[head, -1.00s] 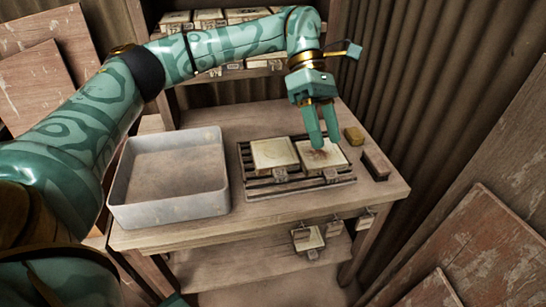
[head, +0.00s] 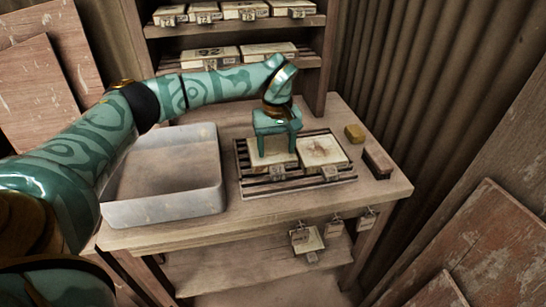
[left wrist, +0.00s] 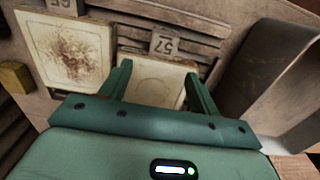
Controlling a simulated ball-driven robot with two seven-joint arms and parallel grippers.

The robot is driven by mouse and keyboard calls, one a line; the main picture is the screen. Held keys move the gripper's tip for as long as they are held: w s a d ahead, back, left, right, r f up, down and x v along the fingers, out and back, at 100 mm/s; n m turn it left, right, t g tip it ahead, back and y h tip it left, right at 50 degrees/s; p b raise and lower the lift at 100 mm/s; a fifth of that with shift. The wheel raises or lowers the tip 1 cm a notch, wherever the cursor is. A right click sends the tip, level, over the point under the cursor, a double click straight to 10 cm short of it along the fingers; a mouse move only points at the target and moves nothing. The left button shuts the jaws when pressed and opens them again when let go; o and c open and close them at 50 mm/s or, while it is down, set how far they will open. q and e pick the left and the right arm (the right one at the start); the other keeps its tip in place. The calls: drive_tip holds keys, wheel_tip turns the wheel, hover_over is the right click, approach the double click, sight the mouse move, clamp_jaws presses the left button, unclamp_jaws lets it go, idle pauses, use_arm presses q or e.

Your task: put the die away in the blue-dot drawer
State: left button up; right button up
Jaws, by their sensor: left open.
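Two square pale dies lie side by side on a dark slatted rack (head: 262,188) on the wooden table. The left die (head: 272,160) is plain with a faint ring; in the left wrist view it (left wrist: 155,88) has a metal tag reading 57. The right die (head: 322,150) bears a brown stain; it also shows in the left wrist view (left wrist: 75,50). My left gripper (head: 277,154) is open, pointing down, with its fingers on either side of the plain die; I cannot tell if they touch it. My right gripper and any blue-dot drawer are not in view.
A grey, empty-looking tray (head: 168,210) stands left of the rack. A yellow block (head: 354,133) and a dark block (head: 377,163) lie to its right. Several tagged dies sit on shelves (head: 235,28) behind. Tags and a small plate (head: 307,240) hang at the table's front.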

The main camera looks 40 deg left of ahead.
sight(277, 168)
use_arm(q)
drive_tip(key=f, duration=0.2)
drive_tip(key=f+b, duration=0.2)
drive_tip(key=f, duration=0.1)
drive_tip(key=shift+s+d+f, duration=0.35)
drive_tip(key=shift+d, duration=0.05)
drive_tip(key=shift+r, duration=0.1)
clamp_jaws()
